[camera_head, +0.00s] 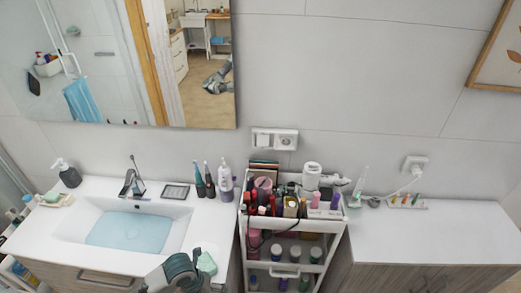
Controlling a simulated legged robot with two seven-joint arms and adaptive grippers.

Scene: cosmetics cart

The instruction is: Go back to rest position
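The white cosmetics cart (291,271) stands between the washstand and a cabinet. Its top holds several bottles and tubes, a white cylindrical item (311,175) and purple-topped bottles (335,200). Lower shelves hold more small containers. A grey mechanical shape (218,78) shows in the mirror, cut by its right edge.
The washstand (205,235) with its basin (130,230), tap (131,178) and several bottles is at left. The cabinet top (420,235) at right is mostly clear, with a few small items and a plugged-in charger (412,168) along the wall. A mirror (130,60) hangs above the basin.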

